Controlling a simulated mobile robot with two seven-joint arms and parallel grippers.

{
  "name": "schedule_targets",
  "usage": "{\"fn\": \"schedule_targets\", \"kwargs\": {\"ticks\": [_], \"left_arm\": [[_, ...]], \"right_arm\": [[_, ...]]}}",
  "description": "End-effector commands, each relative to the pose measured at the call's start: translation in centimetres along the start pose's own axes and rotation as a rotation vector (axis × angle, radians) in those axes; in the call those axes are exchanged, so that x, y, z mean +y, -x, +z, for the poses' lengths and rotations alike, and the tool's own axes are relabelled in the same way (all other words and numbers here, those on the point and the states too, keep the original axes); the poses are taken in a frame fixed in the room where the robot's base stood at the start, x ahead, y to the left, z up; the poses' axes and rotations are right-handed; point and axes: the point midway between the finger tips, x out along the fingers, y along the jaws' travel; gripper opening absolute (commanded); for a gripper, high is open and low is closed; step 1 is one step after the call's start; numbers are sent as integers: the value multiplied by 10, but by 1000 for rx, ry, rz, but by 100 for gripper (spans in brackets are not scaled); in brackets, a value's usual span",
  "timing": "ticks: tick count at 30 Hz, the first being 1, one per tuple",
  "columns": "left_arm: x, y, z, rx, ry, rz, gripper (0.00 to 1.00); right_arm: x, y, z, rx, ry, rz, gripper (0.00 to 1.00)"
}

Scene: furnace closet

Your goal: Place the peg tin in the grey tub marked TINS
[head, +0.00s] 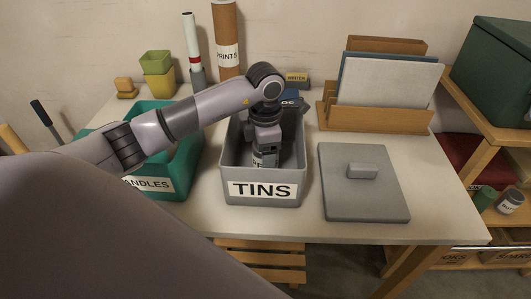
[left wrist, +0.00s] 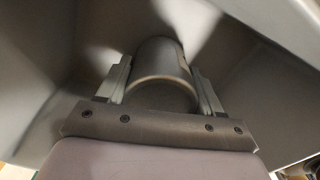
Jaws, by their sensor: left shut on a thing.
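The grey tub marked TINS (head: 230,190) stands open on the table in the head view. Its grey inner walls (left wrist: 255,75) fill much of the left wrist view. My left gripper (head: 265,150) reaches down inside the tub and is shut on a tin. The tin (left wrist: 162,65) sits between the two fingers in the left wrist view. In the head view only a bit of the tin's label (head: 258,160) shows, too little to read in full. I cannot tell whether the tin touches the tub floor. My right gripper is not in view.
A grey lid (head: 365,190) with a handle lies right of the tub. A green tub marked CANDLES (head: 182,170) stands to the left, under my left arm. Behind are a PRINTS tube (head: 225,25) and a wooden rack (head: 400,120) with boards.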

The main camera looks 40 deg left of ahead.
Motion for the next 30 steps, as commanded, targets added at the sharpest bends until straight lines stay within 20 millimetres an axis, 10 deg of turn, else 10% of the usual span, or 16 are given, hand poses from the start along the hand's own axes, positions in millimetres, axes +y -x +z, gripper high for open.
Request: {"fn": "schedule_targets", "kwargs": {"ticks": [4,5,7,20,30], "left_arm": [[0,-3,0,-1,0,1,23],[0,-3,0,1,0,0,72],[0,-3,0,1,0,0,91],[1,8,0,-2,0,2,91],[1,79,1,-3,0,4,91]], "right_arm": [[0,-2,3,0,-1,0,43],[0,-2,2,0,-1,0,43],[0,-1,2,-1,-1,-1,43],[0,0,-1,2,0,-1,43],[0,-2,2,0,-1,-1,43]]}}
